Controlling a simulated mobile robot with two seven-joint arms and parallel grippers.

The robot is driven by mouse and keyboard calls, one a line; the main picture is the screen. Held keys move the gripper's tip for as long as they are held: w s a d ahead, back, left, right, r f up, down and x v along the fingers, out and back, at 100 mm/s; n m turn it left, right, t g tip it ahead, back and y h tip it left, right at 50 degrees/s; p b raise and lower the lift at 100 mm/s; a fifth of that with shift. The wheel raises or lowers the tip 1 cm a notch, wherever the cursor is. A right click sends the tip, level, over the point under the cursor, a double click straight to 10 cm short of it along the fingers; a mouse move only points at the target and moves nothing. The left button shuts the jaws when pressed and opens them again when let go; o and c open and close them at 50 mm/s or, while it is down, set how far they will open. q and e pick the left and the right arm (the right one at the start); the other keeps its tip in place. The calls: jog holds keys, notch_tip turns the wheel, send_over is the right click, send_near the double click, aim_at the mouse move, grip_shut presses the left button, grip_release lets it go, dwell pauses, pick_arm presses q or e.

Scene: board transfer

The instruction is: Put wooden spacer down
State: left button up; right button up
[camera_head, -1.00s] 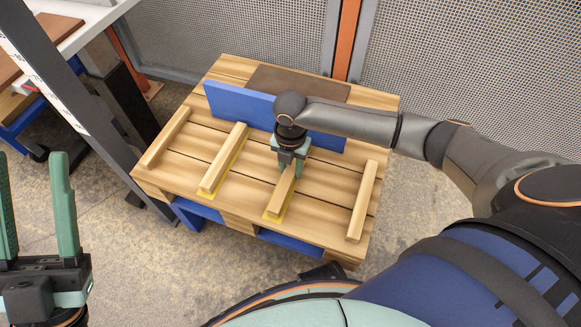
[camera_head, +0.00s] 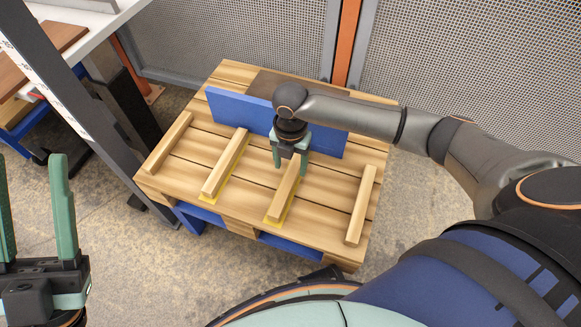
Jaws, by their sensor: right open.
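Several wooden spacers lie on the wooden pallet (camera_head: 255,223). One spacer (camera_head: 281,204) lies on a yellow-marked strip right of the middle, below my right gripper (camera_head: 290,165). The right gripper is open, its green fingers at the spacer's far end; whether they touch it I cannot tell. Another spacer (camera_head: 226,163) lies on a yellow strip to its left. A further spacer (camera_head: 168,143) lies near the left edge and one (camera_head: 361,205) near the right edge. My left gripper (camera_head: 35,205) is open and empty at the lower left.
A blue upright panel (camera_head: 240,108) stands across the pallet behind the spacers. A brown board (camera_head: 270,84) lies behind it. Mesh fencing (camera_head: 235,40) closes the back. A grey post (camera_head: 80,120) and a white table (camera_head: 110,17) stand at the left.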

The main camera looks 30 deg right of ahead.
aim_at(291, 175)
notch_tip(291, 175, up, 7)
jog(key=p, duration=0.2)
jog(key=w+a+r+m+t+y, duration=0.15)
jog(key=a+m+t+y, duration=0.3)
jog(key=a, duration=0.75)
jog(key=w+a+r+m+t+y, duration=0.1)
jog(key=a+r+m+t+y, duration=0.4)
jog(key=r, duration=0.4)
pick_arm(q)
notch_tip(291, 175, up, 3)
jog(key=shift+a+r+t, duration=0.1)
jog(key=shift+a+t, duration=0.05)
jog(key=shift+t, duration=0.15)
pick_arm(e)
jog(key=s+d+r+m+t+y, duration=0.1)
jog(key=s+d+r+t+y, duration=0.1)
jog(key=r, duration=0.5)
jog(key=s+d+r+m+t+y, duration=0.1)
jog(key=s+d+r+t+y, duration=0.1)
jog(key=s+d+r+t, duration=0.2)
jog(key=s+d+r+m+t+y, duration=0.2)
jog(key=s+r+t, duration=0.4)
jog(key=s+r, duration=0.3)
notch_tip(291, 175, up, 3)
jog(key=shift+d+r+t, duration=0.1)
jog(key=shift+d+t, duration=0.25)
jog(key=shift+d, duration=0.05)
